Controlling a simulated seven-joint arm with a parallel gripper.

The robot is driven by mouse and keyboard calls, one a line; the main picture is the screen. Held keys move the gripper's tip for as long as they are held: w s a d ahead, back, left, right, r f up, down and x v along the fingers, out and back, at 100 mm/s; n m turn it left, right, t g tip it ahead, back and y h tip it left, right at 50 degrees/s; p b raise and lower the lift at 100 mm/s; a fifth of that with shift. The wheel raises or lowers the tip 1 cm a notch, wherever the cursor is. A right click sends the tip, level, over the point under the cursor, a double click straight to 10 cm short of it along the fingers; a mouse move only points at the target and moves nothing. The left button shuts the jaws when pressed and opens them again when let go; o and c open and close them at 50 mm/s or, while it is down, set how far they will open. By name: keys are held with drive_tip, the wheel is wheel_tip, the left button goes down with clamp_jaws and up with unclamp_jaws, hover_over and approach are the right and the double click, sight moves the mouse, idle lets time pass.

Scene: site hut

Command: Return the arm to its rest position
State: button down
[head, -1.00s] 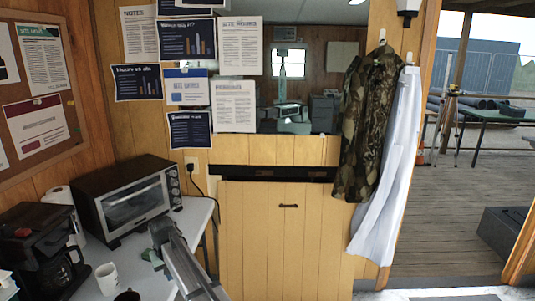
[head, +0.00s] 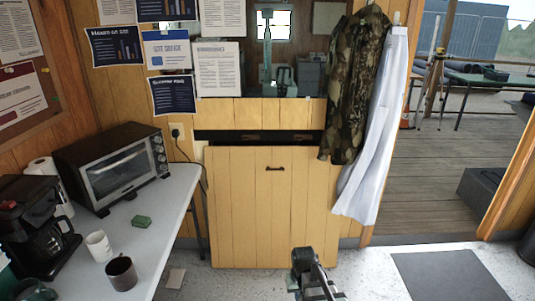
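My arm (head: 318,283) rises into the bottom middle of the head view, over the speckled floor in front of the wooden cabinet. A dark, blocky part (head: 303,260) tops the visible length. I cannot make out two fingers on it, so I cannot tell whether my gripper is open or shut. Nothing held shows. The arm is clear of the white table on the left.
The wooden cabinet (head: 240,215) stands ahead. Floor at right is open around a grey mat (head: 450,275).

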drive_tip(key=s+d+f+m, duration=0.1)
drive_tip(key=s+d+f, duration=0.1)
drive_tip(key=s+d, duration=0.4)
drive_tip(key=s+f+g, duration=0.3)
drive_tip(key=s+f, duration=0.7)
drive_tip(key=s, duration=0.4)
drive_tip(key=s+f+g, duration=0.4)
drive_tip(key=s+f, duration=0.6)
drive_tip(key=s, duration=0.5)
drive_tip(key=shift+f, duration=0.15)
